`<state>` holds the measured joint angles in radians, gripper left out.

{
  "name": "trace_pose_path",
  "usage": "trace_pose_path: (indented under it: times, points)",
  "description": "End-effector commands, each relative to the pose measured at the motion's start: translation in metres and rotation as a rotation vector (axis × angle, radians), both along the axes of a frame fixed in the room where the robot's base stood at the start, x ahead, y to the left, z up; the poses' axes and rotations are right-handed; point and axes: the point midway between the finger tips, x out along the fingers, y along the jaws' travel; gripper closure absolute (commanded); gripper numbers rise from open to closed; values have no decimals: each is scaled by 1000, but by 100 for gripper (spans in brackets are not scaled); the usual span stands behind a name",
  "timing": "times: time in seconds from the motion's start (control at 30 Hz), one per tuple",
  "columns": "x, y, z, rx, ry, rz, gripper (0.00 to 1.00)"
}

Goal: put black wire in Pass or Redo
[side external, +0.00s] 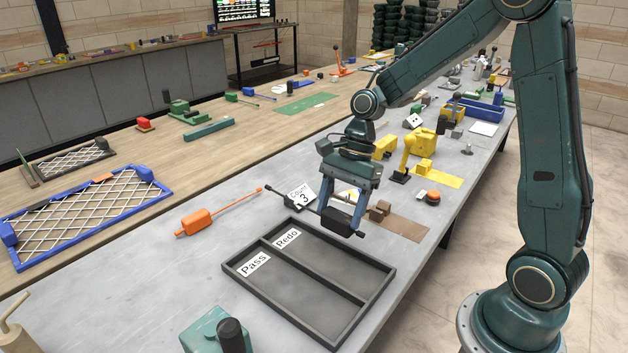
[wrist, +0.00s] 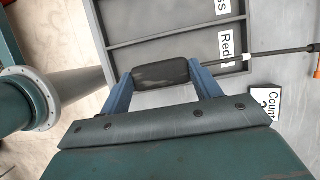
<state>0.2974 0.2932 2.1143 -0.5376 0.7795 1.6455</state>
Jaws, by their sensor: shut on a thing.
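The black wire (side external: 337,223) has a thick dark handle and a long thin rod pointing to the upper left in the side view. My gripper (side external: 342,219) is shut on the handle, one blue finger at each end. In the wrist view the handle (wrist: 160,74) spans between the fingers, and the rod (wrist: 282,52) runs right. The divided dark tray (side external: 312,327) has a Pass label (side external: 255,263) nearer the camera and a Redo label (side external: 287,238) behind it. The handle appears above the tray's far edge on the Redo side; its exact height is unclear.
An orange tool (side external: 197,221) lies left of the tray, its rod end near the black rod's tip. A white Count card (side external: 302,195) lies behind the tray. Brown blocks (side external: 380,211) stand on a brown mat (side external: 402,229) to the right. A teal object (side external: 213,331) stands in front.

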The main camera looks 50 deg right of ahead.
Motion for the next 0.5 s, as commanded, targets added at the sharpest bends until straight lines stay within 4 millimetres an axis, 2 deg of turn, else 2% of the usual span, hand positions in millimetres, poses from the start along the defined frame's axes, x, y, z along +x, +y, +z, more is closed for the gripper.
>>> trace_pose_path:
  times: [0.13, 0.5]
  points:
    - [-2, 9, -6, 0, 0, 0, 67]
    - [-2, 9, -6, -1, -1, 0, 67]
